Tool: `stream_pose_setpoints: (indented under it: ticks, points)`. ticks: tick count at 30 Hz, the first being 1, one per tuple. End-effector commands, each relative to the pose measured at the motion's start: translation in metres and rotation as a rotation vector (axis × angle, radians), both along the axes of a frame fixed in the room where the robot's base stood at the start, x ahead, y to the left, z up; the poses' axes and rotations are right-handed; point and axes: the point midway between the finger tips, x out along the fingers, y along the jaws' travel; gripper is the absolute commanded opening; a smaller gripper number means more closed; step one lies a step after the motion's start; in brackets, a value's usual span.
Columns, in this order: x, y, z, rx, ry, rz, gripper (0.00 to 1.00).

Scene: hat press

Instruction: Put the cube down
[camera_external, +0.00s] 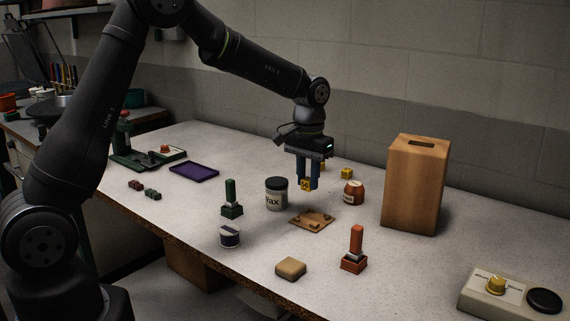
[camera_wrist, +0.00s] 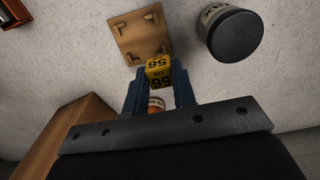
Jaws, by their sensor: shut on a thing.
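A small yellow cube with black markings (camera_external: 306,185) is between the fingers of my gripper (camera_external: 307,182). The cube also shows in the wrist view (camera_wrist: 158,72), where the blue fingers (camera_wrist: 157,88) of my gripper close on its two sides. In the external view the cube appears held above the table (camera_external: 330,255), behind a square wooden tray with corner pegs (camera_external: 312,218). In the wrist view this tray (camera_wrist: 140,36) lies just beyond the cube. Two other yellow cubes stand behind my gripper, one at the right (camera_external: 346,173) and one partly hidden (camera_external: 322,166).
A wax jar (camera_external: 276,196) stands left of my gripper and an orange-brown jar (camera_external: 353,194) right. A tall wooden box with a slot (camera_external: 412,190) is farther right. Green (camera_external: 231,198) and red (camera_external: 355,250) stamps stand nearer the front. A purple tray (camera_external: 194,170) lies left.

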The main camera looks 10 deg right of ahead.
Motion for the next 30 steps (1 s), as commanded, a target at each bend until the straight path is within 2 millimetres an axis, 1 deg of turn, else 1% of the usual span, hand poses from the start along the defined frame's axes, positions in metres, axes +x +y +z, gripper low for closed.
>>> stream_pose_setpoints:
  ticks: [1, 3, 6, 9, 11, 14, 18, 21, 30]
  points:
    - [0.013, 0.002, -0.008, 0.001, 0.001, 0.004, 0.03]
    - [0.026, 0.004, -0.016, 0.0, 0.0, 0.004, 0.03]
    - [0.04, 0.006, -0.024, -0.001, -0.001, 0.002, 0.03]
    - [0.047, 0.007, -0.029, 0.0, 0.0, 0.001, 0.03]
    - [0.049, 0.007, -0.031, 0.0, 0.0, 0.0, 0.03]
    - [0.049, 0.007, -0.039, 0.001, 0.001, -0.001, 0.03]
    - [0.048, 0.007, -0.06, 0.001, 0.001, 0.0, 0.03]
    - [0.049, 0.007, -0.069, 0.0, 0.0, 0.0, 0.03]
    - [0.049, 0.007, -0.071, -0.001, -0.001, 0.0, 0.03]
